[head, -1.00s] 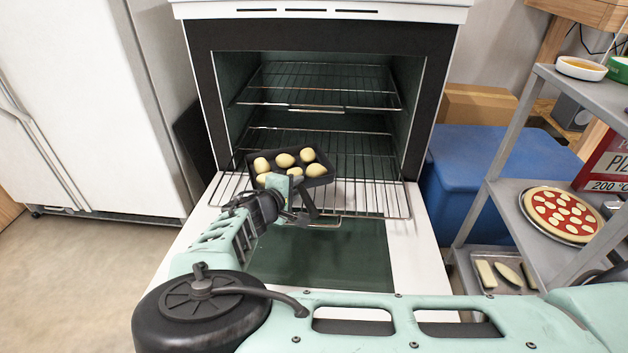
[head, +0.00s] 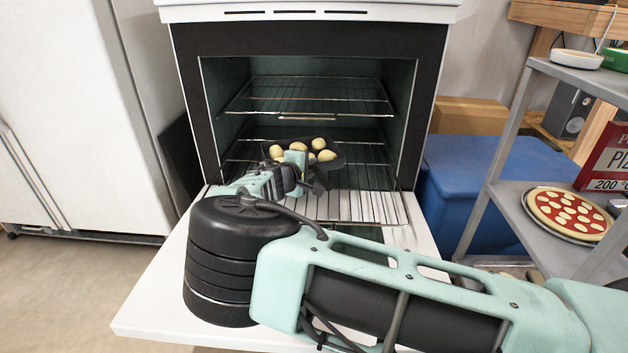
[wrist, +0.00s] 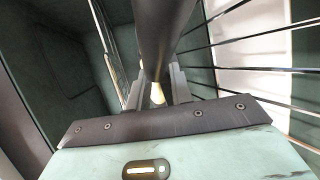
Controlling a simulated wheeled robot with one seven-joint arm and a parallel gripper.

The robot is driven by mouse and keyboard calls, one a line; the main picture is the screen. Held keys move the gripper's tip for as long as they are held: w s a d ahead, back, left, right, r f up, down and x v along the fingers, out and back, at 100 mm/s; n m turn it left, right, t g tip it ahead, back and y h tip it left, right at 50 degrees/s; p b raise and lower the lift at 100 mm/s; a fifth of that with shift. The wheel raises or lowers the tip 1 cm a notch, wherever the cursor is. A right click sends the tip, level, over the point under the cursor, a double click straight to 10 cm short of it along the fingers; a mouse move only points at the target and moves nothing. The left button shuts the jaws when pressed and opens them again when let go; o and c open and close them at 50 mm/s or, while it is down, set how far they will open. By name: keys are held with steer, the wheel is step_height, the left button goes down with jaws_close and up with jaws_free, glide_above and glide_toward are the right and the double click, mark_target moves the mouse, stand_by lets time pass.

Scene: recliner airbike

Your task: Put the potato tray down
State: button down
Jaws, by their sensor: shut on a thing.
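The potato tray (head: 334,160) is dark and holds several pale potatoes (head: 318,144). It is inside the open oven, over the lower wire rack (head: 360,206). Whether it touches the rack cannot be told. My gripper (head: 308,180) is at the tray's near side, shut on it. In the wrist view, my gripper's fingers (wrist: 158,88) close on a dark part of the tray (wrist: 165,30) that runs away from me. A pale spot, perhaps a potato, shows between the fingers. My arm hides part of the tray's near left side.
The upper wire rack (head: 305,95) is empty above the tray. The oven door (head: 150,300) is folded down in front. A blue bin (head: 475,180) stands right of the oven, and a metal shelf with a pizza (head: 568,213) is farther right. A white fridge (head: 70,120) is at left.

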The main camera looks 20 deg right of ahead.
steer(key=shift+w+d+r, duration=0.1)
steer(key=shift+w+d, duration=0.5)
steer(key=shift+w, duration=0.1)
steer(key=f+b, duration=0.3)
steer(key=shift+w+d+f, duration=0.3)
steer(key=shift+f, duration=0.05)
steer(key=shift+r, duration=0.1)
steer(key=c, duration=1.2)
jaws_free()
steer(key=shift+c, duration=0.2)
